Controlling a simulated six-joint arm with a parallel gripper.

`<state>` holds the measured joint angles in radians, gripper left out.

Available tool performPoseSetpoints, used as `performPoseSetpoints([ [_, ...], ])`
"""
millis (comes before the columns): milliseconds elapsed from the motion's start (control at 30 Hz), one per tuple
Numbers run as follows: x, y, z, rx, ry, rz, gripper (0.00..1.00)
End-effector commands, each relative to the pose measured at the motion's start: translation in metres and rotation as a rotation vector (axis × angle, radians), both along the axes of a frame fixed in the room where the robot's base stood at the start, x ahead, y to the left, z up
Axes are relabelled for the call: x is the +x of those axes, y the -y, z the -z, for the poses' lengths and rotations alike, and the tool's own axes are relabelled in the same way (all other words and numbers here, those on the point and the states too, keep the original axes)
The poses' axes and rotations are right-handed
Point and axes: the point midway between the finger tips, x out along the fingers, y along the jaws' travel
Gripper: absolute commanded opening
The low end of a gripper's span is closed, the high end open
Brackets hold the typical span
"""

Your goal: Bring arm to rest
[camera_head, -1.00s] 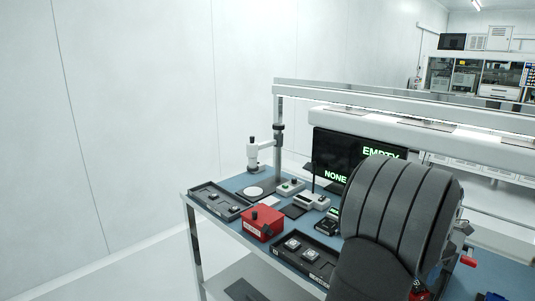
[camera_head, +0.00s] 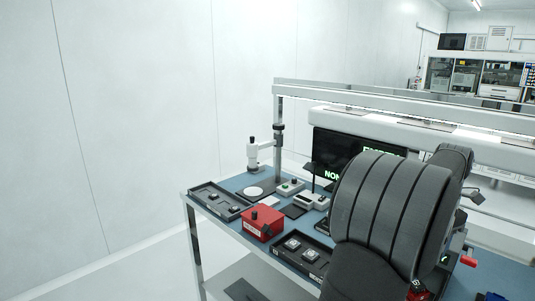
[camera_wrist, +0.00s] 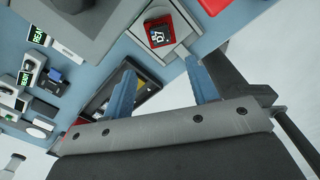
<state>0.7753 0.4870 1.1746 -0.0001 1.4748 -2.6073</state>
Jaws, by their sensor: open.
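My gripper (camera_wrist: 161,62) shows in the wrist view with its two blue fingers spread apart and nothing between them. It hangs over the blue bench, with a grey fixture (camera_wrist: 172,50) beyond the fingertips. That fixture carries a red-framed block (camera_wrist: 158,36) with a dark square part on it. In the head view my arm rises at the right and blocks the view of the bench behind it. The gripper's fingers cannot be made out there.
The blue bench (camera_head: 229,183) holds a dark tray (camera_head: 222,204) at left, a red box (camera_head: 262,224), a second tray (camera_head: 304,252) with small square parts, and a white microscope-like stand (camera_head: 253,157). A monitor (camera_head: 336,151) is partly covered. The left wall side is clear.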

Motion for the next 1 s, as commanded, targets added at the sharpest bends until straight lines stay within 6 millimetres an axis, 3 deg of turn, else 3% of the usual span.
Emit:
performPoseSetpoints([
  [33, -0.001, -0.001, 0.017, 0.008, -0.008, 0.0, 0.54],
  [100, -0.001, -0.001, 0.032, 0.007, -0.007, 0.0, 0.54],
  [567, -0.001, -0.001, 0.125, 0.007, -0.005, 0.0, 0.54],
  [600, 0.0, -0.001, 0.126, 0.003, -0.001, 0.0, 0.54],
  [800, 0.0, 0.0, 0.08, 0.0, 0.0, 0.0, 0.54],
  [1000, -0.036, 0.011, 0.06, 0.002, -0.001, 0.004, 0.54],
])
